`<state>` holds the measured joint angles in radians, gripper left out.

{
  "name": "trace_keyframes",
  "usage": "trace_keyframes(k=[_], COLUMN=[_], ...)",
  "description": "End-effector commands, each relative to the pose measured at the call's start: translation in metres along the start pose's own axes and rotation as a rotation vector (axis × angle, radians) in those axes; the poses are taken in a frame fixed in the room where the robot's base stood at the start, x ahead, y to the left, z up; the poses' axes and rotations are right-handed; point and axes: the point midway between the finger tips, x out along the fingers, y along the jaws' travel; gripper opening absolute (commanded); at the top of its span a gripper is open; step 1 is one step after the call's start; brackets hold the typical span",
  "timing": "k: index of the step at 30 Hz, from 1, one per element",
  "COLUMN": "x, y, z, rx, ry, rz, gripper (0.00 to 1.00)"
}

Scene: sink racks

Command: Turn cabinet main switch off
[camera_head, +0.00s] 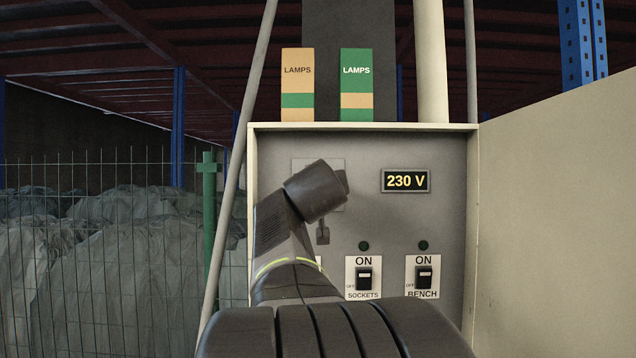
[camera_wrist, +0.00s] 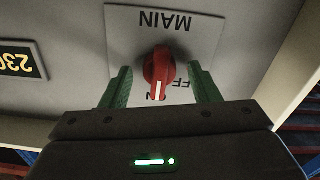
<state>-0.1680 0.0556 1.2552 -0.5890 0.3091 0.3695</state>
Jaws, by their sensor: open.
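The main switch is a red rotary knob (camera_wrist: 158,70) on a pale plate (camera_wrist: 205,30) marked MAIN, upside down in the wrist view. Its white mark points to the bottom of that view, toward partly hidden lettering that seems to be ON; partly covered OFF lettering is to the right of the mark. My gripper (camera_wrist: 160,76) is open, with one green finger on each side of the knob and a visible gap to each. In the head view my arm covers the knob and most of the plate (camera_head: 302,164).
The cabinet panel (camera_head: 400,150) carries a lit 230 V display (camera_head: 406,181). Below are the SOCKETS switch (camera_head: 364,277) and the BENCH switch (camera_head: 424,277), with dark lamps above them. The open cabinet door (camera_head: 560,190) stands on the right. Two LAMPS boxes (camera_head: 298,85) (camera_head: 357,85) sit on top.

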Motion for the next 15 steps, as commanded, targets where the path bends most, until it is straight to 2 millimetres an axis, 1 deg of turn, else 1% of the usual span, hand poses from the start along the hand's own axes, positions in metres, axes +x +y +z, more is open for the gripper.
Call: trace_keyframes(k=[3,10,14,15], x=[0.0036,0.0037,0.0036,0.0035], y=[0.0001,0.0,0.0,0.0], z=[0.0005,0.0008,0.0007,0.0007], rx=[0.0,0.0,0.0,0.0], ry=[-0.001,-0.001,-0.001,-0.001], rz=[0.0,0.0,0.0,0.0], gripper=[0.56,0.56,0.3,0.22])
